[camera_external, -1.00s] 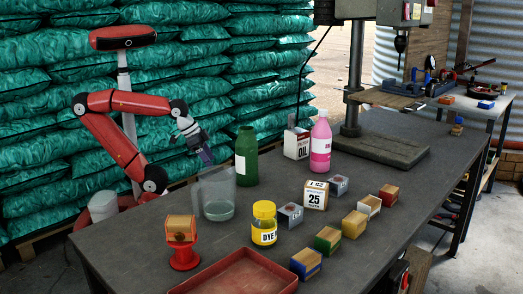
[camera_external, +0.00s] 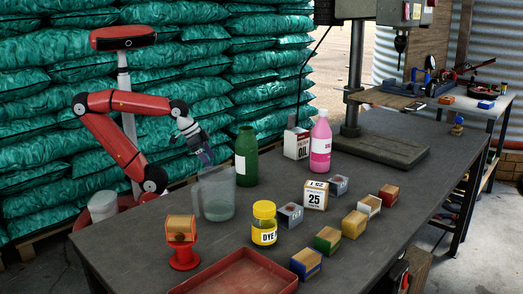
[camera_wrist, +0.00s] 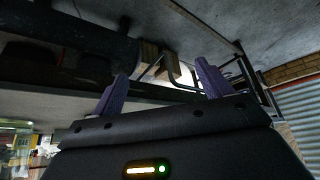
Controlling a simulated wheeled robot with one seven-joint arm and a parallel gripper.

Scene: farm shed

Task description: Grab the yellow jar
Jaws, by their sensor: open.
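The yellow jar (camera_external: 264,223) has a yellow lid and a "DYE" label. It stands upright on the dark workbench (camera_external: 390,222), near the middle. My gripper (camera_external: 206,158) is above the far left part of the bench, behind the clear pitcher (camera_external: 216,194) and well apart from the jar. In the wrist view my two purple fingers (camera_wrist: 162,88) are spread with nothing between them.
The pitcher and a green bottle (camera_external: 246,156) stand between my gripper and the jar. A grey box (camera_external: 290,215) is close to the jar's right. A red tray (camera_external: 240,275) and a red stand (camera_external: 183,256) are in front. Several small boxes and a pink bottle (camera_external: 320,145) stand rightward.

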